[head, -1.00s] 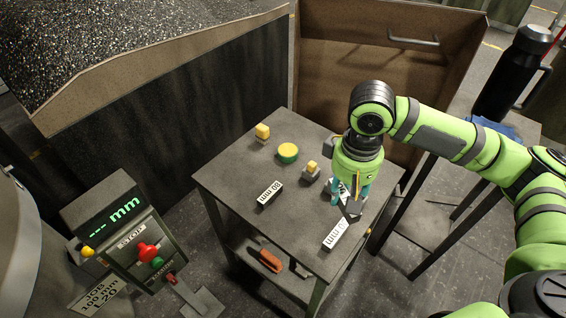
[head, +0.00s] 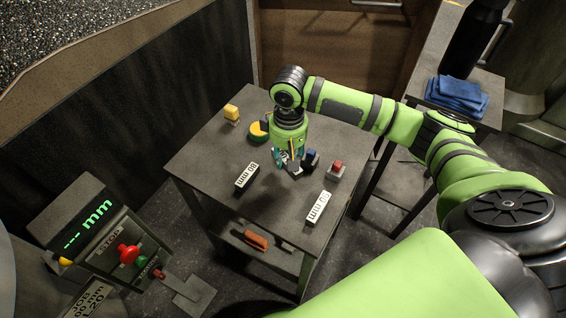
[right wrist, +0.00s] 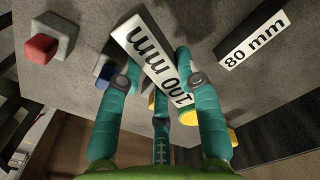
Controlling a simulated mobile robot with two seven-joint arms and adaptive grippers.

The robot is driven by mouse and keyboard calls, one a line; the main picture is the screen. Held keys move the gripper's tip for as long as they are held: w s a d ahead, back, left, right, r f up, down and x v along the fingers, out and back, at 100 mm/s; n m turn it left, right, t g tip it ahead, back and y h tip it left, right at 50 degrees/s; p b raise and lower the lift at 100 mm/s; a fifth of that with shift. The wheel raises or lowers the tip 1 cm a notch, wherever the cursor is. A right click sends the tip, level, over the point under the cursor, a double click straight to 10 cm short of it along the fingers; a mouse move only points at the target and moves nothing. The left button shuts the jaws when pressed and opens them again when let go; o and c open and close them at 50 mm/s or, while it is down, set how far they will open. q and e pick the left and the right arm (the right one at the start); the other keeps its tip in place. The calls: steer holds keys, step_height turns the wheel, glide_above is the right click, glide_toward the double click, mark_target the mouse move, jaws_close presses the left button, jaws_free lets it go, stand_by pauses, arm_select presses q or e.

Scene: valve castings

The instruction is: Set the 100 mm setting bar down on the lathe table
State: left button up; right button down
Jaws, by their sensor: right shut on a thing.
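In the right wrist view, the 100 mm setting bar (right wrist: 138,42), with a white labelled face and dark sides, lies between the fingers of my right gripper (right wrist: 160,95). The gripper is shut on it. In the head view my right gripper (head: 288,160) points down over the middle of the lathe table (head: 205,150) and mostly hides the bar. The bar is low, close to the tabletop; I cannot tell whether it touches. The 80 mm bar (head: 246,176) lies to its left, also in the wrist view (right wrist: 252,40). My left gripper is not in view.
Another white-labelled bar (head: 318,208) lies at the table's front right. A control box (head: 90,225) stands at left.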

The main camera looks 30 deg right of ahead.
mark_target(284, 173)
steer(key=shift+w+a+f, duration=0.3)
steer(key=shift+w+a, duration=0.05)
steer(key=shift+w, duration=0.15)
steer(key=shift+f+p, duration=0.3)
steer(key=shift+f, duration=1.7)
steer(key=c, duration=1.2)
jaws_free()
steer(key=shift+f, duration=0.2)
steer(key=o, duration=0.3)
steer(key=shift+o, duration=0.2)
steer(key=shift+s, duration=0.1)
steer(key=shift+r, duration=0.15)
